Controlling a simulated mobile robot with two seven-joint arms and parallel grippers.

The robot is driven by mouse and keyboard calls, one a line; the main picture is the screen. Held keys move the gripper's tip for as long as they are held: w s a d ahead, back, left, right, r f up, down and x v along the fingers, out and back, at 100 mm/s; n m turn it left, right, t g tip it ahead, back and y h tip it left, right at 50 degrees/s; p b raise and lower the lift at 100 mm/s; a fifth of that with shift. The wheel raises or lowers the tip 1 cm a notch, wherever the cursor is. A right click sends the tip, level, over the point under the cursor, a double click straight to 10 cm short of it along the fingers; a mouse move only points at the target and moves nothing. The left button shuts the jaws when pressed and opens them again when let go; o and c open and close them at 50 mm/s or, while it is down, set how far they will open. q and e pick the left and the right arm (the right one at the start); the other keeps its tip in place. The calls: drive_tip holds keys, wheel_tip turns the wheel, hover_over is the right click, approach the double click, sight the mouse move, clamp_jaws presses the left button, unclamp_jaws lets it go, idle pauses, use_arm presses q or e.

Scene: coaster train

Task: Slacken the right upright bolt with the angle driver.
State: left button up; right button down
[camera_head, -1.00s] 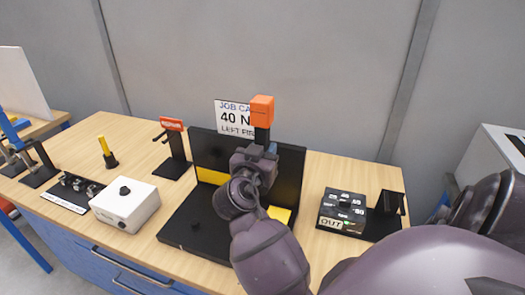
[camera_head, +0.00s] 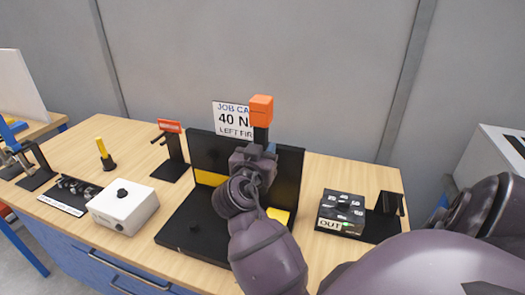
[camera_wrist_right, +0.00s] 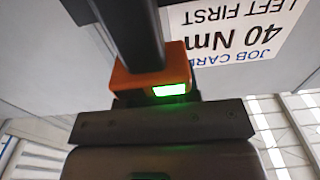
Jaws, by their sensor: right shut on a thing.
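My right gripper (camera_head: 252,160) is shut on the angle driver (camera_head: 261,109), which has an orange block on a dark shank and rises above the gripper. In the right wrist view the driver's orange part (camera_wrist_right: 150,82) shows a lit green display, with a black bar passing over it. The gripper is in front of the black fixture (camera_head: 210,150), which has an upright plate, a flat base and yellow patches. My arm covers the fixture's right part, and I cannot make out the right upright bolt. My left gripper is not in view.
A job card (camera_head: 233,120) reading 40 Nm, left first, stands behind the fixture. A white box with a knob (camera_head: 125,207) and a red-topped stand (camera_head: 170,150) are to the left. A black box marked OUT (camera_head: 341,212) and an empty-looking holder (camera_head: 389,208) are to the right.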

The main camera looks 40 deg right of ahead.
drive_tip(key=shift+w+d+r, duration=0.1)
drive_tip(key=shift+w+d, duration=0.25)
drive_tip(key=shift+d, duration=0.3)
drive_tip(key=shift+b, duration=0.35)
idle(0.5)
drive_tip(key=shift+x, duration=0.85)
idle(2.0)
drive_tip(key=shift+s+r+b, duration=0.1)
drive_tip(key=shift+s+b, duration=0.05)
drive_tip(key=shift+b, duration=0.45)
idle(2.6)
drive_tip(key=shift+s+a, duration=0.1)
drive_tip(key=shift+a, duration=0.15)
